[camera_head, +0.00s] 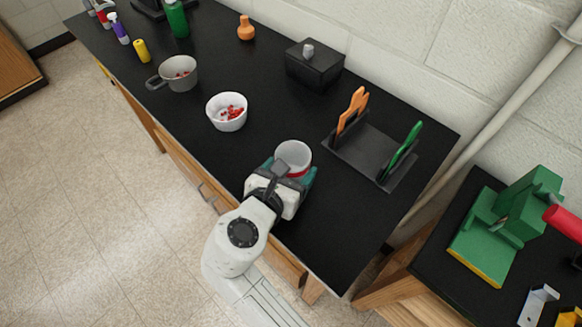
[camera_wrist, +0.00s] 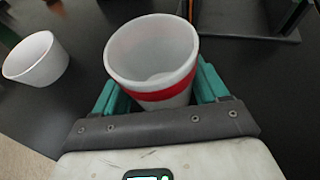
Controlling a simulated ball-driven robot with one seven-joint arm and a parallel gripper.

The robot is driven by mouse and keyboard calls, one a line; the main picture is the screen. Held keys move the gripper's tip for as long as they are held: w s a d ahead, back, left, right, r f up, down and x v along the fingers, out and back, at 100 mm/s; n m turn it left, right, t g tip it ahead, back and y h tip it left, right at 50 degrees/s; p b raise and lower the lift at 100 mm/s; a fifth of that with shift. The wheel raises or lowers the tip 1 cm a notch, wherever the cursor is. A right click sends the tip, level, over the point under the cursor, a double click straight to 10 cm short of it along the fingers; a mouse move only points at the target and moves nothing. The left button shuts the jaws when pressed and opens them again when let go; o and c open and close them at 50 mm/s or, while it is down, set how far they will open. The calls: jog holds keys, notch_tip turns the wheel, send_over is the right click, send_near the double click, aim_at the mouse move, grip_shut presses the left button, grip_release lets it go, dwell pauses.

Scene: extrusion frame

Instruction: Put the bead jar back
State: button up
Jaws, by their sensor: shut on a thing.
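The jar (camera_head: 294,156) is a translucent white cup with a red band, and no beads show inside it. It also shows in the wrist view (camera_wrist: 152,52). My gripper (camera_head: 289,174) is shut on it, with green fingers on either side of the jar. It also shows in the wrist view (camera_wrist: 158,100). The jar is upright or slightly tilted, over the front part of the black bench; I cannot tell whether it touches the top. A white bowl (camera_head: 227,111) with red beads (camera_head: 233,113) stands to the left, apart from the jar.
A grey mug (camera_head: 179,73) with red bits stands beyond the bowl. A black box (camera_head: 315,64) sits at the back. A dark rack (camera_head: 368,158) with orange and green tools stands right of the jar. Bench top between jar and box is clear. A green machine (camera_head: 507,218) stands on another bench.

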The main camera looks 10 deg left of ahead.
jog(key=o, duration=1.1)
jog(key=v, duration=1.2)
